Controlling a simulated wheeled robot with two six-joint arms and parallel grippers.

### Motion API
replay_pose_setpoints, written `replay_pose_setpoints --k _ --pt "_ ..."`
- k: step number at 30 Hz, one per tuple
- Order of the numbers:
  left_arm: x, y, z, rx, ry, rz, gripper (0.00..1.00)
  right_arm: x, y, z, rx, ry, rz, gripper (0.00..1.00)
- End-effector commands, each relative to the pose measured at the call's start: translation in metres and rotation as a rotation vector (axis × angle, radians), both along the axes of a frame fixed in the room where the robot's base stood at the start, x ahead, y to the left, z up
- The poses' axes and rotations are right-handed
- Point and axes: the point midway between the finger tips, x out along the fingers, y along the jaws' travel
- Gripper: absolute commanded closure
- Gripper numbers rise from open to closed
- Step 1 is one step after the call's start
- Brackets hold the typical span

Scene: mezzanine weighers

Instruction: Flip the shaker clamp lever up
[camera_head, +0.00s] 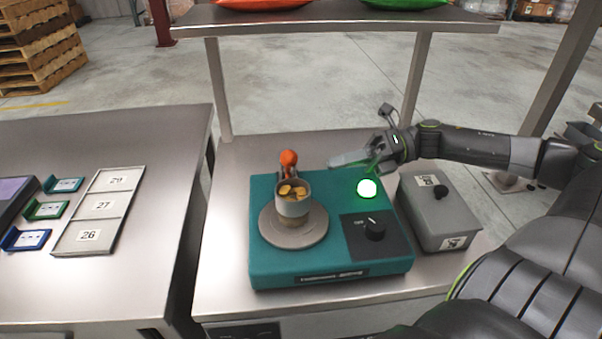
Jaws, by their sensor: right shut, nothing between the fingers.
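A teal shaker (262,262) stands on the metal table. A grey cup (292,206) with yellowish-brown pieces in it sits on the shaker's round plate (312,236). The clamp lever (288,158) has an orange ball knob and shows just behind the cup, with the knob above the cup's rim. The cup hides its lower part, so its exact tilt is hard to tell. My right gripper (334,161) is shut and empty. It reaches in from the right, over the shaker's back edge, to the right of the knob and apart from it. My left gripper is not in view.
A lit green lamp (367,189) and a black dial (374,229) are on the shaker's right side. A grey box (436,212) stands to the right. A raised shelf (330,17) crosses behind. The left table holds a numbered tray (70,247) and several coloured holders.

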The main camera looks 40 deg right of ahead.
Motion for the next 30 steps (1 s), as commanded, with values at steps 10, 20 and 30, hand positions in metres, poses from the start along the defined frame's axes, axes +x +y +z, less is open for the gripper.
replay_pose_setpoints --k 10,20,30 --pt "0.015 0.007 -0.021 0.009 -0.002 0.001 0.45 0.022 0.052 -0.008 0.004 -0.009 0.003 1.0" --pt "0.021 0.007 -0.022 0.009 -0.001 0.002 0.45 0.031 0.073 -0.008 0.0 -0.002 0.002 1.0" --pt "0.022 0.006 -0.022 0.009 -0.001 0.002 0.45 0.032 0.074 -0.008 0.001 0.0 0.001 1.0"
